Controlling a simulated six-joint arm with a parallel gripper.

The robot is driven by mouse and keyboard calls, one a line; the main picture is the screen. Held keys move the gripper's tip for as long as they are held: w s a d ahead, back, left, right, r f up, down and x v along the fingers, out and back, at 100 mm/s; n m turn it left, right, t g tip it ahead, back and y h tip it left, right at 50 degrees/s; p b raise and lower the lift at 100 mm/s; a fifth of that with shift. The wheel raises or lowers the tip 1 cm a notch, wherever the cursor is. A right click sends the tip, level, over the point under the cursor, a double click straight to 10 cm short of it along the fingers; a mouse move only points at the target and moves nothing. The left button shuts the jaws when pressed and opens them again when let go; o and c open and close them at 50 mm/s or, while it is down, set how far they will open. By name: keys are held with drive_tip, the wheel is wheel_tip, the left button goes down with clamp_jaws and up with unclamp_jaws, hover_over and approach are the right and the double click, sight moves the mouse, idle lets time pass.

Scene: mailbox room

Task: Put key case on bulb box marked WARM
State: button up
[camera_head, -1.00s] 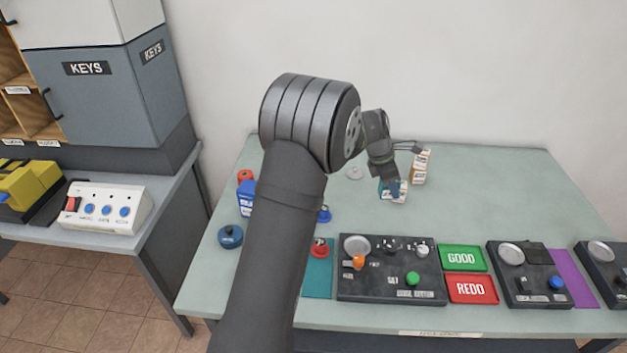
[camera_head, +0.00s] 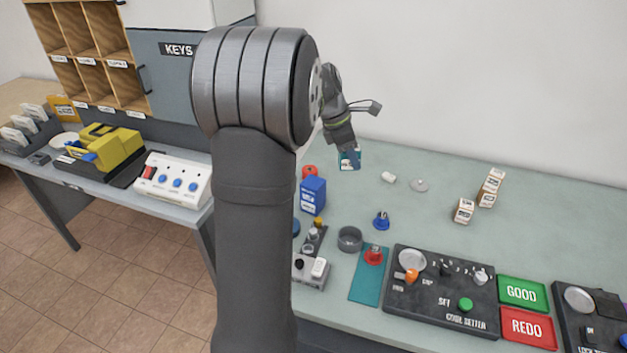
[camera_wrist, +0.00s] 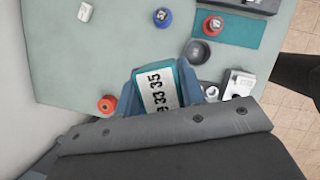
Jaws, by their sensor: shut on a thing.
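My gripper (camera_head: 349,150) is shut on a teal case (camera_head: 350,160) with a white face, at the back left of the table. In the wrist view the case (camera_wrist: 157,92) sits between my blue fingers, with dark numbers on its white face. I cannot read a name on it that confirms it is the key case. To the right, apart from my gripper, a small white-and-brown bulb box (camera_head: 463,211) stands near a taller white-and-brown stack (camera_head: 490,188). Their markings are too small to read, so I cannot tell which says WARM.
A blue box (camera_head: 312,196) and a red round item (camera_head: 309,172) are near my gripper. A white piece (camera_head: 388,177), a grey disc (camera_head: 419,186) and a blue knob (camera_head: 381,221) lie between it and the bulb boxes. The control panel (camera_head: 440,290) fills the front; the back right is clear.

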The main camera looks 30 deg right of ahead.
drive_tip(key=w+a+f, duration=0.1)
drive_tip(key=w+f, duration=0.1)
drive_tip(key=w, duration=0.1)
drive_tip(key=w+a+f, duration=0.2)
drive_tip(key=w, duration=0.2)
drive_tip(key=w+a+f, duration=0.2)
drive_tip(key=w, duration=0.1)
drive_tip(key=shift+w+f, duration=0.15)
drive_tip(key=shift+f, duration=2.25)
drive_tip(key=shift+f, duration=0.1)
drive_tip(key=o, duration=1)
drive_tip(key=shift+f, duration=0.1)
drive_tip(key=v, duration=1.2)
drive_tip(key=shift+r, duration=0.2)
